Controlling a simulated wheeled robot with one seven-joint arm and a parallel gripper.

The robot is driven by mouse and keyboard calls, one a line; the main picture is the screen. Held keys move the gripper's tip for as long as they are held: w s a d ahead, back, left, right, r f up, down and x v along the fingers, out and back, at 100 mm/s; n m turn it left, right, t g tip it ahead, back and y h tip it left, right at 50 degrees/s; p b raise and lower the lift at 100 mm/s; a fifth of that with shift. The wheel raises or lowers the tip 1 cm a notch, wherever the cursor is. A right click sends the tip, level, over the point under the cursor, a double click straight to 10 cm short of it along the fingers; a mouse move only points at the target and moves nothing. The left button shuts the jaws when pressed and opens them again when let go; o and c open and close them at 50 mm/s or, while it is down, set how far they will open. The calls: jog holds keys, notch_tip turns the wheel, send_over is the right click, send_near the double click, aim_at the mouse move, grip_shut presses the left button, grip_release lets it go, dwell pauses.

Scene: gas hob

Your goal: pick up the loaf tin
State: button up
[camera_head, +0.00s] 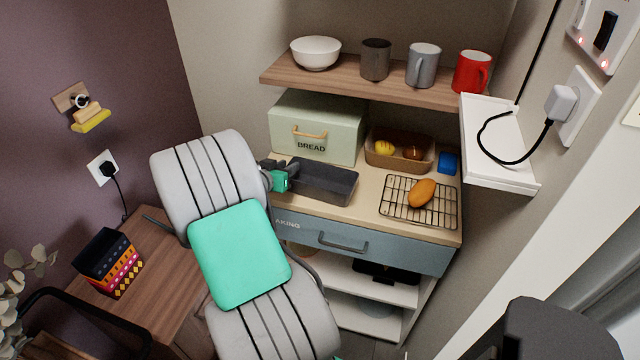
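The loaf tin (330,187) is a dark grey, rectangular, open-topped tin. It sits on the light wooden top of the cabinet, in front of the bread box. My gripper (292,169) is at the tin's left end, its dark fingers close to the rim there. My arm comes up from the lower left and hides part of the gripper. The fingers are small and dark against the dark tin, so I cannot tell whether they touch it or whether they are open or shut.
A pale green bread box (317,127) stands behind the tin. Right of it are a basket (400,163) with fruit, a blue block (448,163) and a wire rack (403,205) with a loaf (422,193). A shelf (345,79) with a bowl and mugs hangs above.

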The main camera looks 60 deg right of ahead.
grip_shut()
dwell(1.3)
